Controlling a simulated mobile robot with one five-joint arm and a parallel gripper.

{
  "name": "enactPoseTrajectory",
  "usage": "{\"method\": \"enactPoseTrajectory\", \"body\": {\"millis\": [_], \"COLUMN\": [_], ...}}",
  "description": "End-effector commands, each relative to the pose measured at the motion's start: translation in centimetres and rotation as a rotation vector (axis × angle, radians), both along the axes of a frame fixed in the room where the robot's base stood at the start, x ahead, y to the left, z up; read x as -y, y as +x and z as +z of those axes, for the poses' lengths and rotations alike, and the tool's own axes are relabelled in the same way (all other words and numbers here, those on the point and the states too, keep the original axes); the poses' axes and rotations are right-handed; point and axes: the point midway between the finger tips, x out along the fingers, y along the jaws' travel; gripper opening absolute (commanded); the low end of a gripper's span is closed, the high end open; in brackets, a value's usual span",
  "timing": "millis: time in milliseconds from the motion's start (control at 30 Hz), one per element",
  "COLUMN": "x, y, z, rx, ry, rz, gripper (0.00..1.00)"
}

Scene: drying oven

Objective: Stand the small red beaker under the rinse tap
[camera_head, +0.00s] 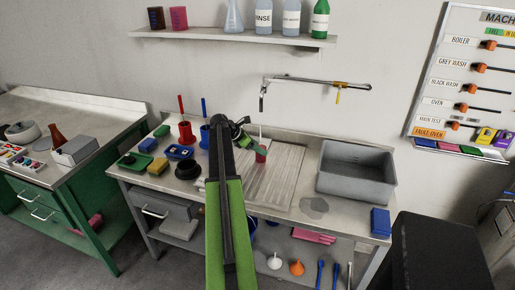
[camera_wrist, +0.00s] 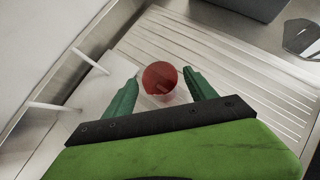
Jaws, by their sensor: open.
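The small red beaker (camera_head: 261,156) stands upright on the ribbed draining board (camera_head: 283,186), left of the grey sink. In the wrist view the beaker (camera_wrist: 159,79) shows from above, with its open mouth between the green fingertips. My gripper (camera_wrist: 162,84) is open, one finger on each side of the beaker, with gaps visible. I cannot tell how far down the fingers reach. In the head view my arm hides part of the board. A metal tap pipe (camera_head: 310,80) runs along the wall above, with a dark spout at its left end and a yellow lever at its right.
A grey sink basin (camera_head: 354,172) stands right of the board, and a blue block (camera_head: 380,221) sits at the bench's right front. Red and blue cups, trays and a dark round dish (camera_head: 187,169) crowd the left side. A bottle shelf (camera_head: 232,37) hangs above.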

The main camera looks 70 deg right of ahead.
Motion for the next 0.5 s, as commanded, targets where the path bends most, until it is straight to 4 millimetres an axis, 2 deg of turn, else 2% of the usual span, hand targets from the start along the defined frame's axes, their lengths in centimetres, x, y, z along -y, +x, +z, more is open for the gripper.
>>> {"method": "enactPoseTrajectory", "body": {"millis": [300, 500], "x": [-3.9, -5.8], "y": [3.4, 5.1], "z": [6.1, 8.3], "rx": [0.0, 0.0], "ry": [0.001, 0.0], "rz": [0.002, 0.001], "gripper": [0.65, 0.65]}}
